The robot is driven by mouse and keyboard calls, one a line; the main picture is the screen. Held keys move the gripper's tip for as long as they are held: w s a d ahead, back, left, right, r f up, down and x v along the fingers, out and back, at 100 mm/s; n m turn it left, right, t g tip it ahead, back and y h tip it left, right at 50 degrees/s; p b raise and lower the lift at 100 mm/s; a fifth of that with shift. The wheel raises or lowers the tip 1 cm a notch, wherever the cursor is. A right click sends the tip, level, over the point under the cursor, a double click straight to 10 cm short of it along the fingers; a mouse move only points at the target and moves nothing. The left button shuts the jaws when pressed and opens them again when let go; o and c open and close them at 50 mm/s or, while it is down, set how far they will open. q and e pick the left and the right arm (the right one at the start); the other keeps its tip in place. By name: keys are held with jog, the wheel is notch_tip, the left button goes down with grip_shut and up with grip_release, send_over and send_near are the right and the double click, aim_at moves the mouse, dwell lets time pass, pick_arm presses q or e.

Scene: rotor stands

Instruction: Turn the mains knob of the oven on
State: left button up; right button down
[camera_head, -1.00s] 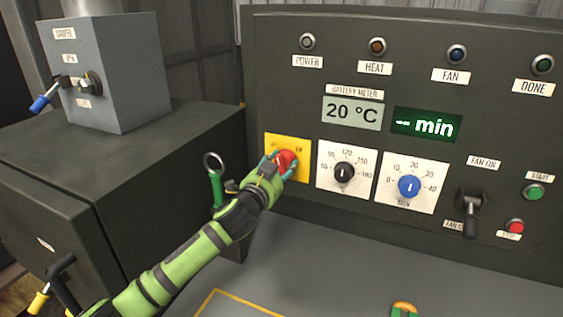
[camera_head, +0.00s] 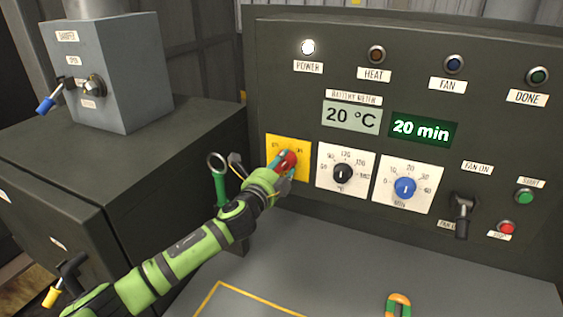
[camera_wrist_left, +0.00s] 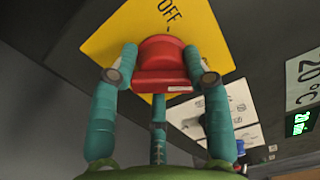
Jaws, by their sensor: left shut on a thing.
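The red mains knob (camera_head: 287,161) sits on a yellow plate (camera_head: 274,144) on the dark oven panel. My left gripper (camera_head: 281,163) is shut on the knob. In the left wrist view the teal fingers (camera_wrist_left: 158,68) close around the red knob (camera_wrist_left: 160,62), and the word OFF shows on the yellow plate (camera_wrist_left: 125,35). The power lamp (camera_head: 308,47) is lit white, and the timer display (camera_head: 423,130) reads 20 min. My right gripper is not in view.
A black temperature knob (camera_head: 342,174) and a blue minute knob (camera_head: 405,188) are to the right. A fan lever (camera_head: 462,210) and green and red buttons stand further right. A green-handled ring (camera_head: 218,175) is left of my wrist. The grey tabletop below is mostly clear.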

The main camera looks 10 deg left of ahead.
pick_arm(q)
jog(key=shift+w+a+r+m+p, duration=0.15)
jog(key=shift+r+m+p, duration=0.25)
jog(key=shift+m, duration=0.6)
jog(key=shift+a, duration=0.1)
jog(key=o, duration=1.1)
jog(key=shift+f, duration=0.1)
jog(key=shift+s+f, duration=0.1)
jog(key=shift+s, duration=0.25)
jog(key=s, duration=0.3)
jog(key=s+a, duration=0.1)
jog(key=s, duration=0.3)
jog(key=s+a, duration=0.1)
jog(key=s, duration=0.3)
jog(key=shift+s+a, duration=0.15)
